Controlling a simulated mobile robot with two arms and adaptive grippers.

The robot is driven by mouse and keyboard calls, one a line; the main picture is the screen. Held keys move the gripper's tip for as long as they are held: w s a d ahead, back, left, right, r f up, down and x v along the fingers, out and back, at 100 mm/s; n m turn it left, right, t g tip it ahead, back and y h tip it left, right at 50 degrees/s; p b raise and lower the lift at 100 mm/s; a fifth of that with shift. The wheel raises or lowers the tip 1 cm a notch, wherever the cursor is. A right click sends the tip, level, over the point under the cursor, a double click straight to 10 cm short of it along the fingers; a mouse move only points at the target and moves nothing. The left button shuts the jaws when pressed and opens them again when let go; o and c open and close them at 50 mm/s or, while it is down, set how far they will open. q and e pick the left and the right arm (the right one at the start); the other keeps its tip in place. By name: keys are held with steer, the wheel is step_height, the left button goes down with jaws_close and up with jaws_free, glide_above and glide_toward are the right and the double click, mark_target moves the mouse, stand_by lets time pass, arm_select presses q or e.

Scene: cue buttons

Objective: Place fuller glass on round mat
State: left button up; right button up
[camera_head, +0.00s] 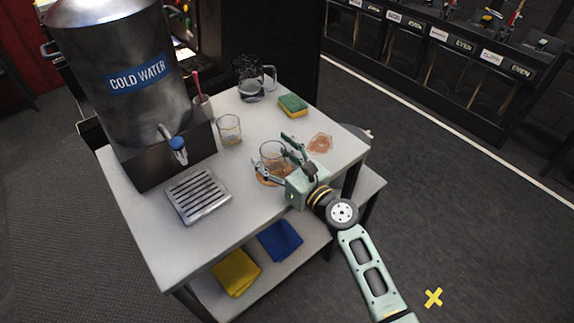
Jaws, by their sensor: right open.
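A clear glass (272,154) stands upright on a brown mat (262,181) whose visible edge looks round. My right gripper (271,151) is open, with its two fingers on either side of this glass; I cannot tell whether they touch it. A second clear glass (229,131) stands on the table farther left, beside the dispenser. The liquid levels in the two glasses are too unclear to compare. Another brown mat (320,143), with an angular outline, lies bare to the right of the gripper. My left gripper is not in view.
The white table (225,222) also holds a cold water dispenser (120,70), a metal drip tray (198,195), a glass pitcher (252,84) and a green and yellow sponge (293,106). Blue (280,240) and yellow (236,272) cloths lie on the lower shelf.

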steer(key=v, duration=1.1)
steer(key=shift+s+d+b, duration=0.2)
steer(key=shift+s+b, duration=0.15)
steer(key=shift+b, duration=0.1)
